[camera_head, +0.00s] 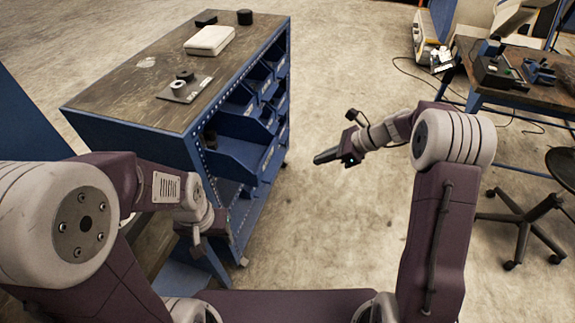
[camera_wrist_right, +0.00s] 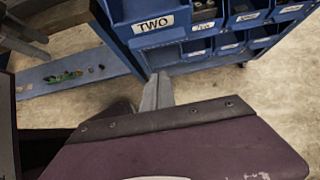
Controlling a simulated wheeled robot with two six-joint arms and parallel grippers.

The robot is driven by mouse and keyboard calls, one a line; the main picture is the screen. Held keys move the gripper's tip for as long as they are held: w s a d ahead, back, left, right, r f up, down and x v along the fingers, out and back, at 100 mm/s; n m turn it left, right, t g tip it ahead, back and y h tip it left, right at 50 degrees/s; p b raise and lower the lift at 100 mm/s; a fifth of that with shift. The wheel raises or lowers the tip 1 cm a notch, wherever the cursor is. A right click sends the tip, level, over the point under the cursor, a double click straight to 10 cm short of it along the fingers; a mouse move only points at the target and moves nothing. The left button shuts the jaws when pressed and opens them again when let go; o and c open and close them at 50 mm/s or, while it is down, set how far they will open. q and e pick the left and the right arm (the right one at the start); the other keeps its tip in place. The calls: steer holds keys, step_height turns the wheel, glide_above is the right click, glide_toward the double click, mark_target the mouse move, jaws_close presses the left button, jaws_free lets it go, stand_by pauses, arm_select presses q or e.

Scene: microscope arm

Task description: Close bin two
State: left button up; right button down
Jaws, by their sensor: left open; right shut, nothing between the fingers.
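Bin two is a blue bin with a white "TWO" label; its front (camera_wrist_right: 165,48) fills the upper middle of the right wrist view. In the head view, a blue bin (camera_head: 246,160) sticks out from the near end of the blue cabinet (camera_head: 135,128), further than the bins beyond it. My right gripper (camera_head: 325,156) is shut and empty, to the right of this bin across a gap of floor. Its grey fingers (camera_wrist_right: 157,92) show below the bin front in the right wrist view. My left gripper (camera_head: 202,238) is open beside the cabinet's near end.
More labelled bins (camera_wrist_right: 250,17) sit beside bin two. The cabinet's wooden top holds a white box (camera_head: 209,40) and a small plate with dark parts (camera_head: 186,87). Floor is clear right of the cabinet. A workbench (camera_head: 520,95) and black chair (camera_head: 530,210) stand at right.

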steer(key=a+r+x, duration=0.1)
steer(key=x, duration=1.2)
steer(key=shift+w+a+r, duration=0.3)
steer(key=shift+w+r, duration=0.1)
steer(key=shift+r, duration=0.05)
steer(key=shift+a, duration=0.1)
